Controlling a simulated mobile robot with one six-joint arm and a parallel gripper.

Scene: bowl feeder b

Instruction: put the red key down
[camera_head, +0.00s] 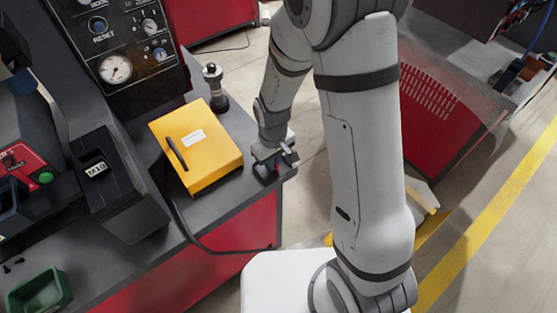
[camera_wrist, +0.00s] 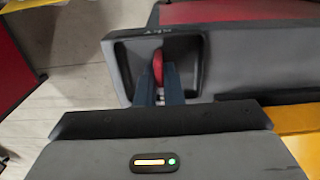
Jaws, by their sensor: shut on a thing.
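The red key (camera_wrist: 158,68) shows as a rounded red head between my fingertips in the wrist view. My gripper (camera_wrist: 160,82) is shut on it, over a dark recessed tray (camera_wrist: 123,72) at the bench's corner. I cannot tell whether the key touches the tray floor. In the head view my gripper (camera_head: 276,168) is at the right corner of the grey bench, and a small bit of red shows by the fingers. The rest of the key is hidden.
A yellow box (camera_head: 215,168) with a black handle lies left of my gripper. A dark cylinder-topped post (camera_head: 215,90) stands behind it. A black display box (camera_head: 110,185) and a green bin (camera_head: 38,292) are further left. Open floor lies right of the bench.

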